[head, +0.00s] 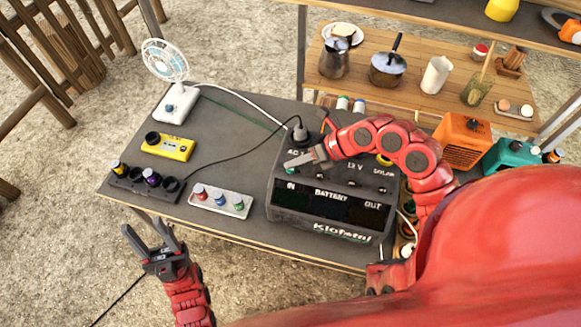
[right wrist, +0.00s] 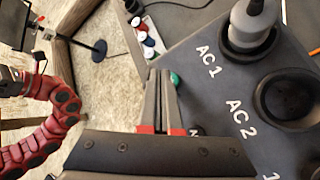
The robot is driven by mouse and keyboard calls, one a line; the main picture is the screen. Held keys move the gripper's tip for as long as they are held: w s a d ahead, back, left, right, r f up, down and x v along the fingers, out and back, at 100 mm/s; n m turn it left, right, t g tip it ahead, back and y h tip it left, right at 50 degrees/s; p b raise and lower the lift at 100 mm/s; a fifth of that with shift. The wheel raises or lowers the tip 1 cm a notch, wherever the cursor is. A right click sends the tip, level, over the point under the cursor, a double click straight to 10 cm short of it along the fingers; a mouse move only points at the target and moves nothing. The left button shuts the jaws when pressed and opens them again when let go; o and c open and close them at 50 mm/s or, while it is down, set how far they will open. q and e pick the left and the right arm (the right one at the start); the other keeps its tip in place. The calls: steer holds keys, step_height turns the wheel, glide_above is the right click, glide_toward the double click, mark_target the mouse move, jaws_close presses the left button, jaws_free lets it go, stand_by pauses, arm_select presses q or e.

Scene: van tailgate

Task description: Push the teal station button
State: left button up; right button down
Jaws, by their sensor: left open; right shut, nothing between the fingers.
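The power station (head: 330,215) is a dark box with a sloped front, standing on the grey table. A teal button (right wrist: 175,79) shows right beside the fingertips in the right wrist view, partly hidden by a finger. I cannot tell whether they touch. My right gripper (head: 288,163) is shut and empty, low over the station's left top edge; its fingers also show in the right wrist view (right wrist: 161,78). My left gripper (head: 147,234) is open and empty, off the table's front left edge.
A fan (head: 167,65), a yellow device (head: 168,147), a dark holder (head: 135,188) and a small tray (head: 221,204) lie left. An orange box (head: 462,138) stands right. A black cable crosses the table.

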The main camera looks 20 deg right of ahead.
stand_by(0.4)
steer(key=shift+f+b, duration=0.45)
steer(key=shift+b, duration=0.2)
steer(key=shift+f, duration=0.15)
stand_by(0.5)
steer(key=shift+r, duration=0.65)
step_height(320, 180, up, 6)
steer(key=p, duration=0.2)
steer(key=shift+p, duration=0.3)
